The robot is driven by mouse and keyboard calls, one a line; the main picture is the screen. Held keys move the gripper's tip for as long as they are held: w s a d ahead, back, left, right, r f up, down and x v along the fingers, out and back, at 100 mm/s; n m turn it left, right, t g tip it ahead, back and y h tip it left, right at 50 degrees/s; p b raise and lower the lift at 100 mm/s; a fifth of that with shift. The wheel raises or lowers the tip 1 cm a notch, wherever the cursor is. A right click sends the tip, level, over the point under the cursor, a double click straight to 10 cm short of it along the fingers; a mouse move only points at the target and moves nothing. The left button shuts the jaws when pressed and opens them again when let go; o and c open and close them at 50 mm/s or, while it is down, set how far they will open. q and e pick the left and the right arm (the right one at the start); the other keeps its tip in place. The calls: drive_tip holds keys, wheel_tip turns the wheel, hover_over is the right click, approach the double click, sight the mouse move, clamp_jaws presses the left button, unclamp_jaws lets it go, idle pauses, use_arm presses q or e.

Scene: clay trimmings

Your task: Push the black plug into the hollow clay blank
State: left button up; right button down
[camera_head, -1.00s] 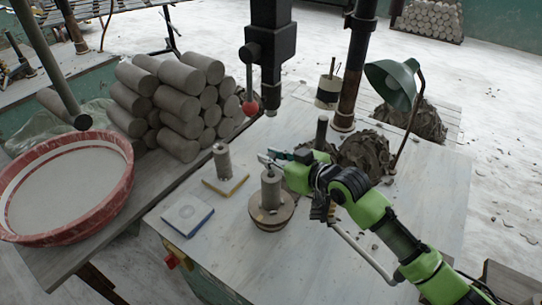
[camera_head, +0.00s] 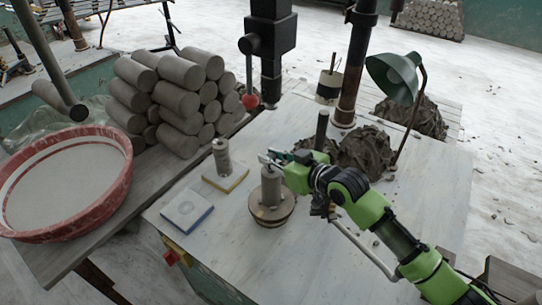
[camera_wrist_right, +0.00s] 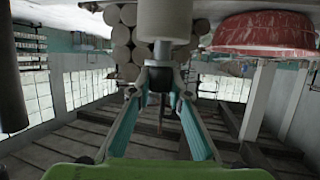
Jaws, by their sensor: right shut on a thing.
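The hollow clay blank (camera_head: 271,189) is a grey upright cylinder on a round wooden plate (camera_head: 284,214) near the table's middle. My right gripper (camera_head: 268,157) is just above the blank's top, reaching in from the right. The right wrist view appears upside down. There the gripper (camera_wrist_right: 160,82) is shut on the black plug (camera_wrist_right: 160,76). A grey metal stem (camera_wrist_right: 162,51) runs from the plug to the end of the blank (camera_wrist_right: 165,18), in line with it. How deep the stem sits in the hole cannot be told. My left gripper is out of view.
A second grey cylinder (camera_head: 221,156) stands on a yellow-edged board (camera_head: 235,179). A blue-edged board (camera_head: 187,211) lies left of the blank. Clay lumps (camera_head: 366,151) and a green lamp (camera_head: 393,74) stand behind my right arm.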

drive_tip(key=shift+f+b, duration=0.6)
drive_tip(key=shift+f, duration=0.4)
drive_tip(key=c, duration=1.8)
unclamp_jaws()
drive_tip(key=v, duration=1.2)
drive_tip(key=shift+f, duration=0.1)
